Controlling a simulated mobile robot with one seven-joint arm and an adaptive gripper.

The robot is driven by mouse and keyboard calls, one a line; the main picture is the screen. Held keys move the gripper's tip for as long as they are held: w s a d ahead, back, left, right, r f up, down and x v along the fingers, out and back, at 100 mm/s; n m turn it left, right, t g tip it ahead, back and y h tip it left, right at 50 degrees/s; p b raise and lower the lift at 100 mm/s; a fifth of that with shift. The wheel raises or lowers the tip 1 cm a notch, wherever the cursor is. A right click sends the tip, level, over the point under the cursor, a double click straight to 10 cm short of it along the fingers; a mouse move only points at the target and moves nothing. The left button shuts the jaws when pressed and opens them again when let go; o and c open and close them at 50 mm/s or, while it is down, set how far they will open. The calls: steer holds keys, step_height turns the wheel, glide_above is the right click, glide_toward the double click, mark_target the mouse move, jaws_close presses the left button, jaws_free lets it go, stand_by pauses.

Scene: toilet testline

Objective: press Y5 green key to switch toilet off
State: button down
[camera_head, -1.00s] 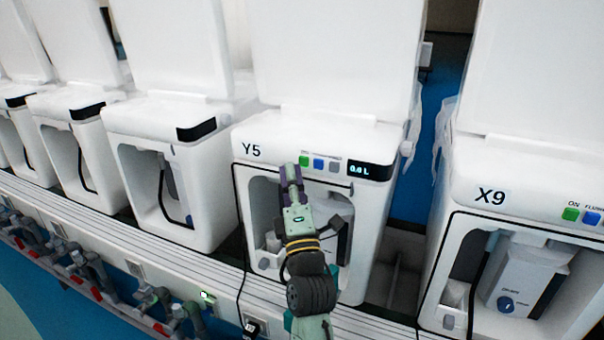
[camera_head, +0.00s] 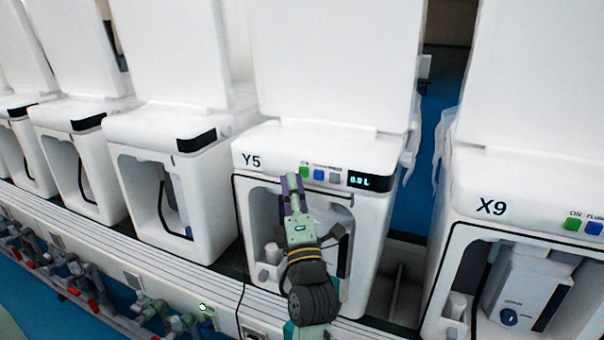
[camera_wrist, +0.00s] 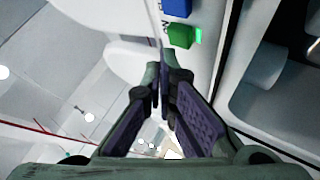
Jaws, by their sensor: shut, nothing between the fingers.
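The Y5 toilet unit (camera_head: 250,160) is white, with a row of keys on its upper front edge. The Y5 green key (camera_head: 304,172) is the leftmost of the row. It also shows in the wrist view as a green block (camera_wrist: 180,36) with a bright lit side. My gripper (camera_head: 292,180) is shut and empty, its fingertips just left of and slightly below the green key in the head view. In the wrist view the fingertips (camera_wrist: 163,74) are below the key, with a small gap in the picture. I cannot tell the depth of that gap.
A blue key (camera_head: 319,174) and a grey key (camera_head: 335,177) sit right of the green one, then a lit display (camera_head: 370,182) reading about 0.0 L. Unit X9 (camera_head: 490,207) stands to the right with its own green key (camera_head: 572,224). More white units stand left.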

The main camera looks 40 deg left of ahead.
steer(key=shift+w+b, duration=0.2)
steer(key=shift+b, duration=0.1)
stand_by(0.4)
steer(key=shift+w+a+b, duration=0.1)
steer(key=shift+w+b, duration=0.2)
steer(key=shift+b, duration=0.05)
steer(key=shift+w+a, duration=0.1)
steer(key=shift+w, duration=0.1)
stand_by(0.5)
steer(key=shift+s+d, duration=0.25)
steer(key=shift+s, duration=0.45)
steer(key=shift+s+d+p, duration=0.2)
steer(key=shift+s, duration=0.75)
steer(key=shift+s+d+p, duration=0.25)
steer(key=shift+s, duration=0.75)
steer(key=shift+s+d+p, duration=0.2)
steer(key=shift+s, duration=0.75)
